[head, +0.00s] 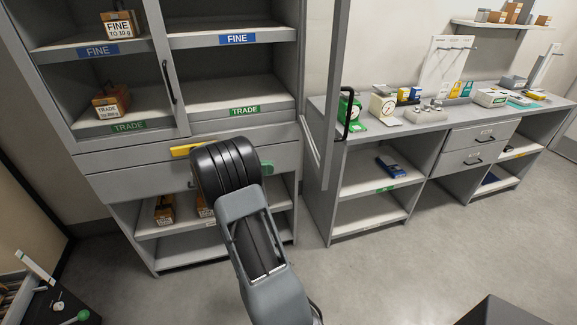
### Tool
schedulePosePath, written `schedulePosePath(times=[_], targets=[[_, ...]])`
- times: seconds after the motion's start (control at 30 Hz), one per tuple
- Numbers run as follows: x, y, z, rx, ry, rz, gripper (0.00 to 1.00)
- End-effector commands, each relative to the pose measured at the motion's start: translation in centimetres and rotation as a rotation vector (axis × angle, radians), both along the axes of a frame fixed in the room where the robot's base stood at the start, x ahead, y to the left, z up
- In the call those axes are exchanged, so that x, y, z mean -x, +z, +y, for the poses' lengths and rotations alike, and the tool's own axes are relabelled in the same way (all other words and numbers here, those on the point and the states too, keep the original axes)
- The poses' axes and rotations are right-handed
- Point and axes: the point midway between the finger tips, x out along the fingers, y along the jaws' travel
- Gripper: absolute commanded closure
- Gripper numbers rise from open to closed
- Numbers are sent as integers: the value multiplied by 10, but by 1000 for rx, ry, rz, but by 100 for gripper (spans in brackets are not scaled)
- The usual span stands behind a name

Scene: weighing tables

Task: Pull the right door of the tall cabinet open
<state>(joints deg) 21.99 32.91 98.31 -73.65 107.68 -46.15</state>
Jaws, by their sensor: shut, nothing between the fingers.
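The tall grey cabinet (240,134) stands at the upper left. Its right door (328,125) is swung out from the cabinet's right side and shows nearly edge-on. The door's dark handle (347,115) is on its outer edge, and the right-hand shelves are uncovered. The left door (181,70), with a dark upright handle (168,82), looks closed. My arm rises from the bottom middle in front of the cabinet's lower part. My gripper does not show; it may be hidden behind the black ribbed part of my arm. No part of my arm in view touches the right door.
A grey side bench (420,122) with scales and small boxes runs along the wall to the right. Small boxes (122,24) stand on the cabinet shelves. A dark block (497,312) is at the bottom right. Grey floor (420,260) is clear before the bench.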

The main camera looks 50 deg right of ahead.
Motion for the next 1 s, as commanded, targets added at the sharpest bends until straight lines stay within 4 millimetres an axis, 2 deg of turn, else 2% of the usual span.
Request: schedulePosePath(times=[0.6, 0.8, 1.0], targets=[[76, 2, -73, 1, -1, 3, 100], [89, 1, -86, 0, 0, 3, 100], [94, 0, -91, 0, 1, 1, 100]])
